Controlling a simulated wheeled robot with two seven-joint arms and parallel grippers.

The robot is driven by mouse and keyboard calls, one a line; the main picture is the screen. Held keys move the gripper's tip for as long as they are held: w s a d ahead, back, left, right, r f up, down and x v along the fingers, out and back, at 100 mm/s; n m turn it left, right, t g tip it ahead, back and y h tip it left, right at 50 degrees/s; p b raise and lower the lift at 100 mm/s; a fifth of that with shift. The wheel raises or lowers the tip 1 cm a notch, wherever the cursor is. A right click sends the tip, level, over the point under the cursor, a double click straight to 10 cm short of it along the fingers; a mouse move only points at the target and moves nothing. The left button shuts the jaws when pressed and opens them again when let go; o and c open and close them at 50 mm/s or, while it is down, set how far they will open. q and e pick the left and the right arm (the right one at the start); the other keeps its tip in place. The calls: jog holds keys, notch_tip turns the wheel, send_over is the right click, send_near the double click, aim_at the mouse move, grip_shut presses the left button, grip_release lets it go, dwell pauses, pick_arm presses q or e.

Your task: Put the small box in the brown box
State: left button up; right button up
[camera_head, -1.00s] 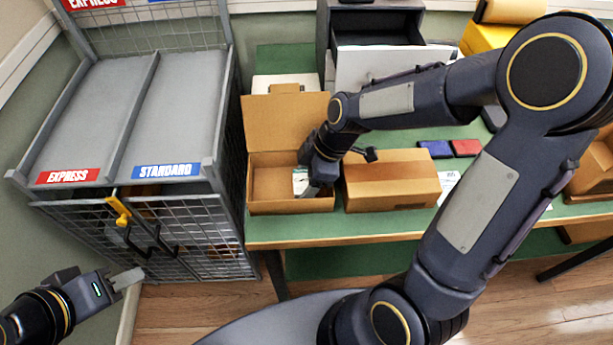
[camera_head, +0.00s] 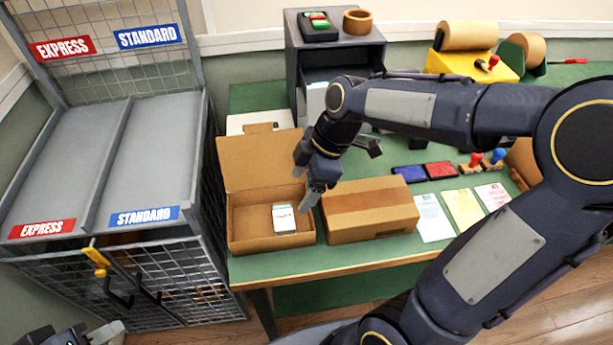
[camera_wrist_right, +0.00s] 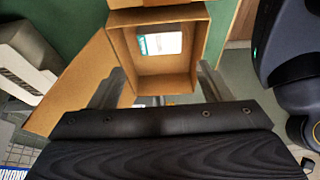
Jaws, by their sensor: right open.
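The small box (camera_head: 284,218), white with a green edge, lies inside the open brown box (camera_head: 245,238) on the green table; its lid stands up at the back. The small box also shows in the right wrist view (camera_wrist_right: 160,43), inside the brown box (camera_wrist_right: 185,85). My right gripper (camera_head: 340,172) is open and empty, above and to the right of the open box, apart from the small box. In the right wrist view its two fingers (camera_wrist_right: 160,88) are spread wide. My left gripper (camera_head: 100,335) is at the bottom left edge, partly cut off; its jaw state is unclear.
A closed brown box (camera_head: 370,210) stands right beside the open one. Ink pads (camera_head: 425,171), stamps and paper sheets (camera_head: 462,212) lie further right. A wire cage with EXPRESS and STANDARD trays (camera_head: 140,150) is at the left.

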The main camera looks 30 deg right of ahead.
jog(key=s+d+r+m+t, duration=0.1)
jog(key=s+m+t, duration=0.3)
jog(key=s+m, duration=1)
jog(key=m, duration=0.2)
jog(key=shift+s+d+r+m, duration=0.15)
jog(key=shift+d+r+m, duration=0.05)
jog(key=shift+d+m, duration=0.15)
